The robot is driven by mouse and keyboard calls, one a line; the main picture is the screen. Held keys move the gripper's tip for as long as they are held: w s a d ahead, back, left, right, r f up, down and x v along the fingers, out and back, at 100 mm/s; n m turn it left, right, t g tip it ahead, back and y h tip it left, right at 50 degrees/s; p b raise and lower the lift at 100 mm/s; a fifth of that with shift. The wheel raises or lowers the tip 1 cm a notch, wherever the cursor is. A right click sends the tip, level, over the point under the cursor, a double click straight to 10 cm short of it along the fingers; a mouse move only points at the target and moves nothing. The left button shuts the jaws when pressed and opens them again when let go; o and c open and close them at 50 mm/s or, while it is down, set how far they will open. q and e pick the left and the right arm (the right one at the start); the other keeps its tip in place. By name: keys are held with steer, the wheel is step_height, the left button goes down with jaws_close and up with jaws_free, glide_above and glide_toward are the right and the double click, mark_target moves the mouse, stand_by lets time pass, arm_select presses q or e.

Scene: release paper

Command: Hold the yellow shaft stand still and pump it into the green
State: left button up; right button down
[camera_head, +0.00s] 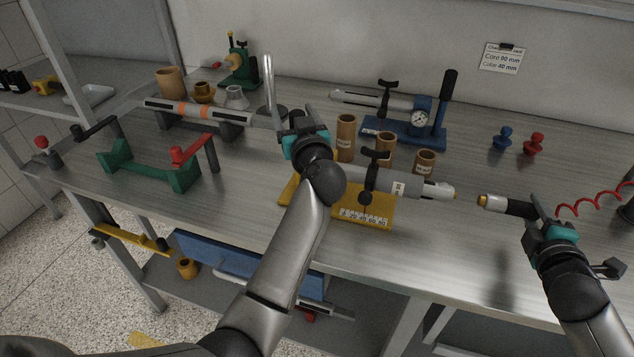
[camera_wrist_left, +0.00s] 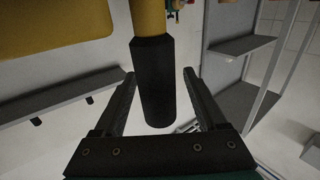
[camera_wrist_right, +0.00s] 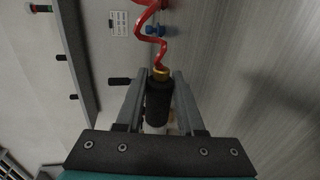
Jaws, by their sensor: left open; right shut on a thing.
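The yellow shaft stand (camera_head: 365,215) sits at the table's front edge, with a grey shaft (camera_head: 430,190) lying across it and a black clamp knob on top. My left arm hides its left part. My left gripper (camera_head: 297,128) is by the stand's left end; in the left wrist view its open fingers are either side of a black grip (camera_wrist_left: 153,85) on a yellow rod. My right gripper (camera_head: 535,218) is shut on a black nozzle (camera_head: 512,206) whose brass tip points at the shaft's right end, a short gap apart. A green stand (camera_head: 150,168) stands at left.
A blue pump stand with a round gauge (camera_head: 418,119) is behind. Brown cups (camera_head: 385,146) stand between it and the yellow stand. A red coiled hose (camera_head: 595,203) is at right. Blue and red knobs (camera_head: 533,143) stand at back right.

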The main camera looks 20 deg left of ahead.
arm_select(q)
steer(key=v, duration=0.7)
steer(key=shift+s+d, duration=0.15)
steer(key=shift+s, duration=0.1)
